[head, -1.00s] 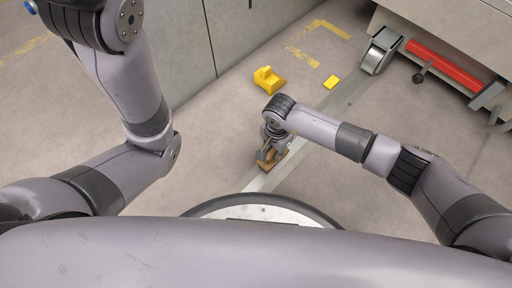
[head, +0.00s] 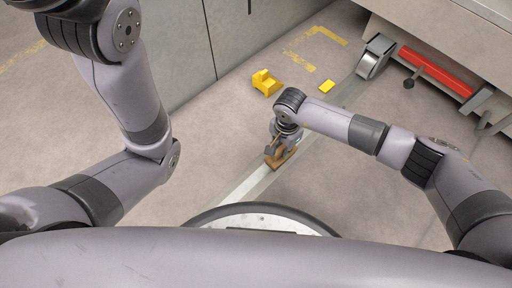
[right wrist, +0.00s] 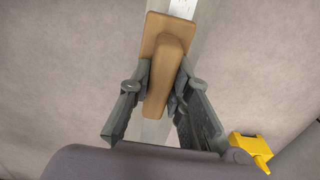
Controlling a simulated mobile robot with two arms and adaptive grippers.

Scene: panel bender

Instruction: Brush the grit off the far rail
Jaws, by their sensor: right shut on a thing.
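One pale metal rail (head: 240,187) shows as a strip along the floor, running from my base up and right to a caster. My right gripper (head: 279,150) is shut on a brown wooden brush (head: 281,158), held low over the rail. In the right wrist view, the fingers (right wrist: 159,98) grip the raised handle of the brush (right wrist: 168,55) from both sides, and its block lies across the strip. Its underside is hidden, so I cannot tell whether it touches the rail. I cannot make out grit clearly. My left gripper is out of view.
A yellow chock (head: 265,82) and a small yellow block (head: 327,86) are on the floor beyond the brush. A caster (head: 375,57) and a machine with a red bar (head: 436,71) stand at the upper right. Grey panels (head: 170,50) rise behind. The floor around the brush is clear.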

